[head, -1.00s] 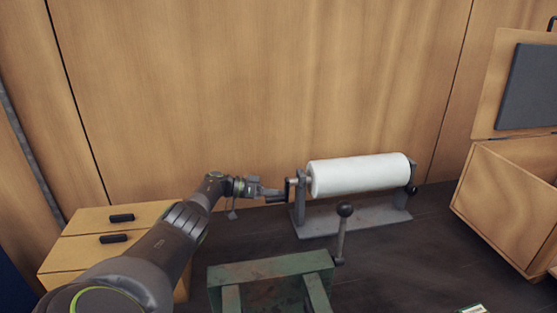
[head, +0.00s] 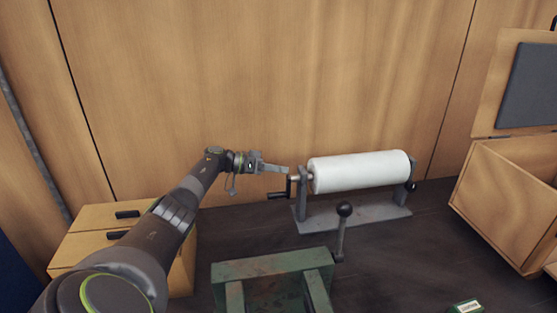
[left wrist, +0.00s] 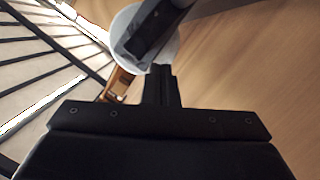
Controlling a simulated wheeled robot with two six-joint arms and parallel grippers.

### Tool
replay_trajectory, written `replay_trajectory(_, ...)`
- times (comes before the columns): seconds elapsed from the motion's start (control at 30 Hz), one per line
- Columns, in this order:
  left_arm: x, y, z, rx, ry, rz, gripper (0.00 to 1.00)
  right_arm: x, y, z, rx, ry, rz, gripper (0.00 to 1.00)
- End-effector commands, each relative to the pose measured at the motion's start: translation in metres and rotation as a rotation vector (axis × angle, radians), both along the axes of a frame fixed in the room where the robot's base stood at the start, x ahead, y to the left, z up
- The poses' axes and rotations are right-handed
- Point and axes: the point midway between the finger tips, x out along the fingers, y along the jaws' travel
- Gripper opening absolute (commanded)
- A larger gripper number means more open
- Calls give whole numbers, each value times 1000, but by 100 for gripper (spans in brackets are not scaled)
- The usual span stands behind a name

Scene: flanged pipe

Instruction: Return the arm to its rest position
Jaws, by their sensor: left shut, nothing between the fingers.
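My left gripper (head: 276,168) is shut and empty in the head view. It is just left of the white roll (head: 360,171) on its grey stand, slightly above the stand's crank handle (head: 279,195), and looks apart from it. In the left wrist view the shut fingers (left wrist: 160,80) point toward the end of the white roll (left wrist: 125,30) and a dark part of the stand in front of it. My left arm reaches in from the lower left. My right gripper is in neither view.
A green metal fixture (head: 270,268) with a black-knobbed lever (head: 342,228) stands in front of the roll stand. A wooden drawer unit (head: 85,240) is at the left, partly behind my arm. An open wooden box (head: 500,205) is at the right.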

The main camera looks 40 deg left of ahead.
Motion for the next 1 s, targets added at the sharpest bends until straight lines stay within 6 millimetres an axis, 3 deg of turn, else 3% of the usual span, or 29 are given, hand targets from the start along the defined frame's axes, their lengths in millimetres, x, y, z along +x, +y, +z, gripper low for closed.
replay_trajectory(0.2,0,0,21,1,-1,1,0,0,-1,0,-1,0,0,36)
replay_trajectory(0.53,0,0,27,0,0,1,0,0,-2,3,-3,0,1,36)
replay_trajectory(0.87,0,0,81,-1,-1,1,0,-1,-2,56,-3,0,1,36)
replay_trajectory(1.0,0,0,92,-1,0,1,0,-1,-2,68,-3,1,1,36)
